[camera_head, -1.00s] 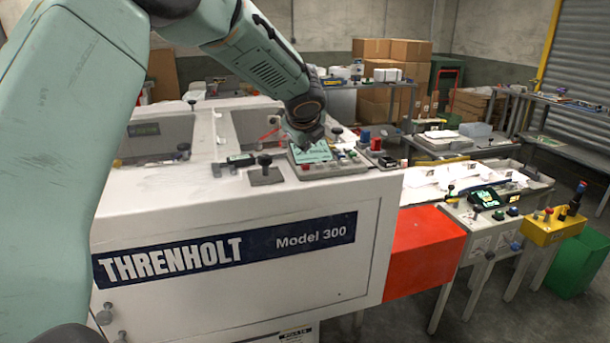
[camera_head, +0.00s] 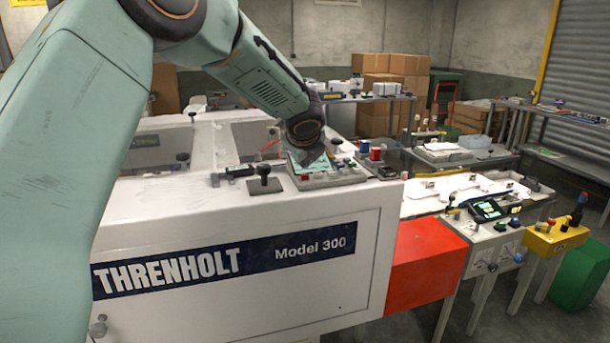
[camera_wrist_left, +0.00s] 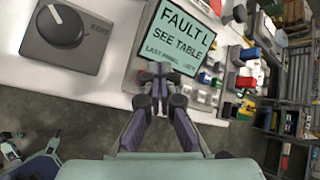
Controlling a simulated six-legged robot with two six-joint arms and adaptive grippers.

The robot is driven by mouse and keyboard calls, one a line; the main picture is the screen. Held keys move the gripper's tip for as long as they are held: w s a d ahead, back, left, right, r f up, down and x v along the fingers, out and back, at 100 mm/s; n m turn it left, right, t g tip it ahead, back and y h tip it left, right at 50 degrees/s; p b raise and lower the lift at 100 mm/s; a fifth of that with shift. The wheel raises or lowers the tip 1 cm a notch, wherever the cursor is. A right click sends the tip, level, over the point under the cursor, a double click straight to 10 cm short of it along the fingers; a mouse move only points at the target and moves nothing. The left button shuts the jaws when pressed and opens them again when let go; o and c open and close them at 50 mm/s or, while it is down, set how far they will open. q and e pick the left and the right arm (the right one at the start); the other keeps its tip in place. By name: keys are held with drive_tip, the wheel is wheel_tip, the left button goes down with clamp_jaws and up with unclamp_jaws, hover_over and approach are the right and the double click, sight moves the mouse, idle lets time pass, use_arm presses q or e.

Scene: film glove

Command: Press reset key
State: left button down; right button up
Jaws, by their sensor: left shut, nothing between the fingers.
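The control panel (camera_head: 335,181) sits on the right end of the white machine's top. Its pale green screen (camera_wrist_left: 175,40) reads "FAULT L" and "SEE TABLE" in the left wrist view. In the head view the left gripper (camera_head: 311,157) partly hides the screen. I cannot tell whether it touches. My right gripper is not in view.
A black knob (camera_wrist_left: 60,25) on a grey plate stands beside the panel. Red and blue buttons (camera_head: 369,151) sit just right of it. A red box (camera_head: 425,262) juts from the machine's right side. A yellow control box (camera_head: 556,238) stands farther right.

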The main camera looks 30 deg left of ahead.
use_arm(q)
drive_tip(key=shift+a, duration=0.1)
idle(0.3)
drive_tip(key=shift+f, duration=0.1)
drive_tip(key=shift+f, duration=0.15)
drive_tip(key=shift+f+b, duration=0.2)
drive_tip(key=shift+b, duration=0.15)
idle(0.4)
drive_tip(key=shift+f+b, duration=0.45)
drive_tip(key=shift+f, duration=0.05)
idle(0.4)
drive_tip(key=shift+r, duration=0.1)
drive_tip(key=shift+r+p, duration=0.85)
drive_tip(key=shift+p, duration=0.05)
